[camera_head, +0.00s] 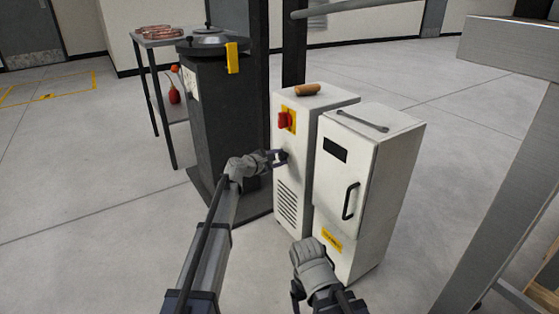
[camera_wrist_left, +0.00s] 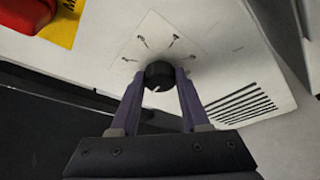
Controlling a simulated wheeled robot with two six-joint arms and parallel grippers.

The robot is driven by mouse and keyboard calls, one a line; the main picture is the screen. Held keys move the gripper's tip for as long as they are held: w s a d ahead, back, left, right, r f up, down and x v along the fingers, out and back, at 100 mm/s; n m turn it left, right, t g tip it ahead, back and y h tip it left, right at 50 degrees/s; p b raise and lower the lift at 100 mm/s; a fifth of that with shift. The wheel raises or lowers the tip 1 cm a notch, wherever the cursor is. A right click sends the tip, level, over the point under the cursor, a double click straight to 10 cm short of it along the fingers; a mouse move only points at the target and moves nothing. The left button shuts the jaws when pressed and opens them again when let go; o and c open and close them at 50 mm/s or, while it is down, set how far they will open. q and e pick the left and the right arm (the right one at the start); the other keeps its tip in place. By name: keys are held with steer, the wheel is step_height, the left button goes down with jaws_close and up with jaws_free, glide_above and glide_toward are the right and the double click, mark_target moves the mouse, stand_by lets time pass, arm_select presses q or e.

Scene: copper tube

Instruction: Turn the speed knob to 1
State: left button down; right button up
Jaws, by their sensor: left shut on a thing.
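The speed knob (camera_wrist_left: 159,74) is a small round black knob on the white cabinet's face. A white line shows on its lower edge in the left wrist view, between the fingers. Several small printed marks (camera_wrist_left: 160,45) fan around its upper side; their labels are too small to read. My left gripper (camera_wrist_left: 160,82) is shut on the knob, one finger on each side. In the head view the left gripper (camera_head: 280,157) is at the front of the white cabinet (camera_head: 288,185), hiding most of the knob. My right arm is low in the centre; its fingertips do not show.
A red switch on a yellow plate (camera_head: 287,119) is above the knob, and a vent grille (camera_head: 287,204) is below. A wooden-coloured cylinder (camera_head: 307,89) lies on the cabinet top. A second white cabinet (camera_head: 352,190) with a black handle stands to the right. A dark drum-like machine (camera_head: 215,120) stands left.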

arm_select(q)
steer(key=shift+m, duration=0.3)
stand_by(0.4)
steer(key=shift+c, duration=1.9)
jaws_free()
steer(key=p+v, duration=0.1)
steer(key=v, duration=0.6)
steer(key=shift+s+a+p, duration=0.15)
steer(key=shift+s+p, duration=0.15)
steer(key=shift+s, duration=0.1)
